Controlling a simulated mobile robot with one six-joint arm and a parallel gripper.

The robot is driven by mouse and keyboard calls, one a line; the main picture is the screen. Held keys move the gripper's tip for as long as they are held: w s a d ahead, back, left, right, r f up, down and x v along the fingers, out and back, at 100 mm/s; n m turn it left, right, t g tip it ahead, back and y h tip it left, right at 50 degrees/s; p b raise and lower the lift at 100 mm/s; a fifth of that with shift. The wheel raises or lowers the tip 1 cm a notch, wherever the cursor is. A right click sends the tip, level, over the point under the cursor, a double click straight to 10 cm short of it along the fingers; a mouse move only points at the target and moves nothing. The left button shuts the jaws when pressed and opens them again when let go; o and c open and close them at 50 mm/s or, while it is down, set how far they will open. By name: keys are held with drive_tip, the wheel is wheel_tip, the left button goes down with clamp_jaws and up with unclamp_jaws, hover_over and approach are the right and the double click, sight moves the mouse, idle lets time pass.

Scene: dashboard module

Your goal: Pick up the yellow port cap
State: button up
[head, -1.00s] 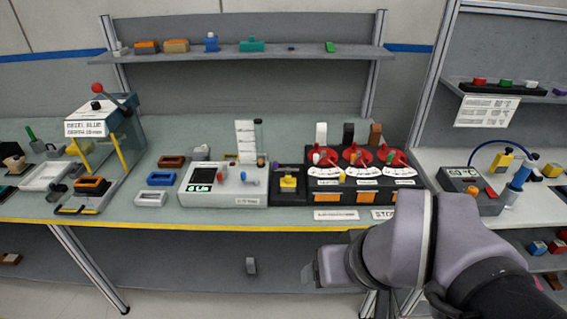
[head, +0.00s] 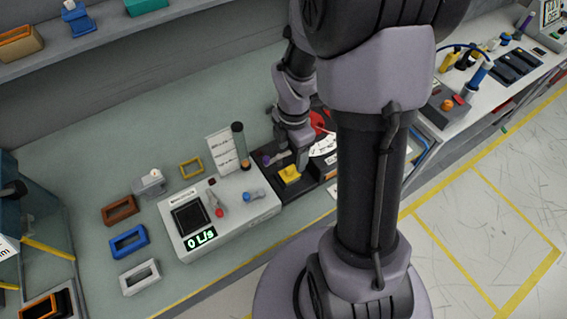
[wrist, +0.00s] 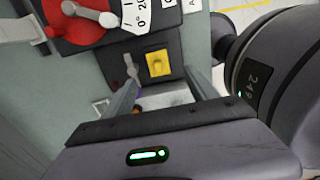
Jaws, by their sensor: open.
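The yellow port cap (head: 290,174) is a small yellow block on a black base (head: 262,160) on the bench. It also shows in the wrist view (wrist: 158,65), just beyond the fingertips and roughly between their lines. My gripper (head: 288,163) points down at the cap from above. In the wrist view my gripper (wrist: 161,79) has its two fingers apart with nothing held between them. I cannot tell how much height is left between the fingertips and the cap.
A white meter box (head: 240,205) with a green display stands left of the cap. A red dial (head: 318,124) lies behind my arm in the head view and at upper left in the wrist view (wrist: 75,18). A grey lever (wrist: 131,68) stands close left of the cap.

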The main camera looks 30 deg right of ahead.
sight(290, 169)
drive_tip(key=f+b, duration=0.1)
drive_tip(key=f, duration=0.3)
drive_tip(key=f+b, duration=0.1)
drive_tip(key=f, duration=0.4)
drive_tip(key=shift+w+a+f+b, duration=0.1)
drive_tip(key=shift+w+b, duration=0.1)
drive_tip(key=shift+b, duration=0.2)
drive_tip(key=shift+c, duration=0.2)
drive_tip(key=c, duration=1.4)
drive_tip(key=shift+r, duration=0.2)
